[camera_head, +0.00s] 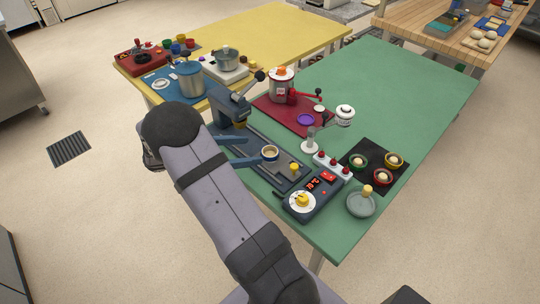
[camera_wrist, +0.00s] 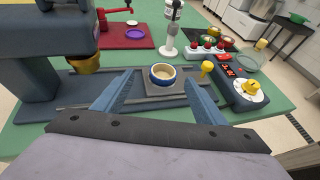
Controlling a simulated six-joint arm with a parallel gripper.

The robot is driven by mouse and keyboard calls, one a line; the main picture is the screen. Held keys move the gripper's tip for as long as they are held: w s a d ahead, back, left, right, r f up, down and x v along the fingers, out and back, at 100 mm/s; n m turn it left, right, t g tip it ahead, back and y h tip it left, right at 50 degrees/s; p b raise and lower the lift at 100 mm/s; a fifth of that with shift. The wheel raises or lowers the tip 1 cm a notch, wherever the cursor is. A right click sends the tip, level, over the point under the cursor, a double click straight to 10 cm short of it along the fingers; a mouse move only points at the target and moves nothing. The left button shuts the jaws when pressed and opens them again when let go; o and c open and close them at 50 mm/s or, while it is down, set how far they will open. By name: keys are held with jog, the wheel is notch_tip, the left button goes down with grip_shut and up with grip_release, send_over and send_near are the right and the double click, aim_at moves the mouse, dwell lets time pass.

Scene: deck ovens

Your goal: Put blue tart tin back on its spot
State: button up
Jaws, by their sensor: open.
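The blue tart tin (camera_head: 270,153) holds a pale filling. In the wrist view the tin (camera_wrist: 163,77) sits upright on a dark square plate (camera_wrist: 176,90) on the press's rail base. My gripper (camera_head: 256,149) is open, and in the wrist view its two blue fingers (camera_wrist: 160,88) are spread to either side of the tin with gaps. A black mat (camera_head: 373,147) at the right of the green table bears a green tin (camera_head: 358,161), a yellow tin (camera_head: 394,160) and a red tin (camera_head: 384,177), each with pale filling. No marked spot for the blue tin is clear.
The dark blue press (camera_head: 230,103) stands left of the tin. A yellow knob (camera_head: 294,167) is right of it. A control box (camera_head: 314,192), red-button strip (camera_head: 333,166), white stand (camera_head: 310,146) and grey dish (camera_head: 361,203) crowd the right. The far green tabletop (camera_head: 400,85) is clear.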

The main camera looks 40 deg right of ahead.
aim_at(277, 150)
jog(key=shift+s+a+f+p+x, duration=0.1)
jog(key=shift+p+x, duration=0.25)
jog(key=shift+x, duration=0.8)
jog(key=shift+s+a+f+p+x, duration=0.15)
jog(key=shift+p+x, duration=0.25)
jog(key=shift+x, duration=0.7)
jog(key=shift+s+d+p+x, duration=0.1)
jog(key=shift+p+x, duration=0.25)
jog(key=shift+x, duration=0.8)
jog(key=shift+a, duration=0.1)
jog(key=c, duration=1.2)
jog(key=shift+r+b, duration=0.7)
jog(key=shift+r, duration=4.35)
